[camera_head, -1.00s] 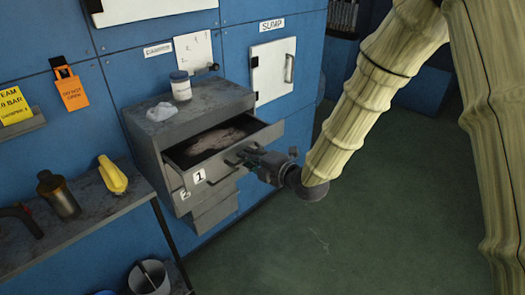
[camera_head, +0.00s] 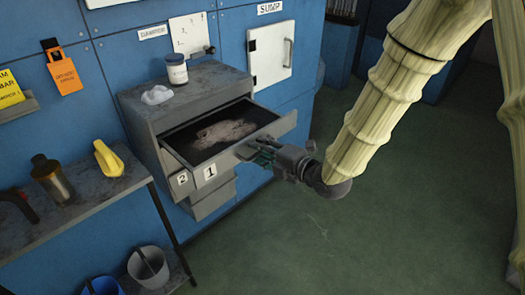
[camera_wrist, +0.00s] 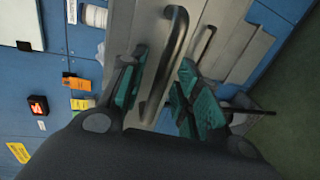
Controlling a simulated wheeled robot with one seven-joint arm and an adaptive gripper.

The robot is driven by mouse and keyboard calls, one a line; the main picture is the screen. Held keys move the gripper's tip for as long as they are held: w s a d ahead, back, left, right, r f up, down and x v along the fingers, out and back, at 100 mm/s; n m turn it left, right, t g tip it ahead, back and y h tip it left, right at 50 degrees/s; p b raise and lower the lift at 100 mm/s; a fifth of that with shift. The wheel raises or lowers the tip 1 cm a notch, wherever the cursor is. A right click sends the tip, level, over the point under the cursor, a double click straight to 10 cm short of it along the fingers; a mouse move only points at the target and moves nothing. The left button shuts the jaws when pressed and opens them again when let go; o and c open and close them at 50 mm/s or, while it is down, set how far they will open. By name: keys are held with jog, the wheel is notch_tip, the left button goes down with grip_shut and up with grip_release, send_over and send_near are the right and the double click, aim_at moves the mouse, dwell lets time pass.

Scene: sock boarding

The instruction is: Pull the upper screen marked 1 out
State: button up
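The upper screen (camera_head: 228,166) is a grey drawer-like tray with a white label "1" on its front. It stands well out of the grey cabinet (camera_head: 145,122), and a pale, lumpy mass (camera_head: 222,132) lies on its dark floor. My gripper (camera_head: 262,154) is at the front of this screen. The lower screen, labelled "2" (camera_head: 182,180), sits beneath, further in.
Green floor (camera_head: 300,240) in front of the cabinet is clear.

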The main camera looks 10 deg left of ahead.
jog(key=v, duration=1.2)
dwell(0.5)
jog(key=s+d+f+m+g+h+p, duration=0.1)
jog(key=s+d+f+m+h, duration=0.1)
jog(key=d+f+m, duration=0.45)
jog(key=s+d+f+m+h, duration=0.1)
jog(key=s+f+m+h, duration=0.2)
jog(key=f, duration=0.6)
jog(key=s+d+f+m+g+h+p, duration=0.1)
jog(key=d+f+m+h, duration=0.1)
jog(key=d+f+m, duration=0.35)
jog(key=s+d+f+m+g+h, duration=0.2)
jog(key=s+d+f+m, duration=0.1)
jog(key=s+f, duration=0.3)
jog(key=s+d+f+m+g+h+p, duration=0.1)
jog(key=s+d+f+m, duration=0.3)
jog(key=s, duration=0.5)
jog(key=s+d+f+m+g+h, duration=0.2)
jog(key=s+d+f+m+g, duration=0.1)
jog(key=s+f+m, duration=0.4)
jog(key=shift+s+d+f+g+h, duration=0.15)
jog(key=shift+s+f+g+h, duration=0.15)
jog(key=shift+s+f+g, duration=0.4)
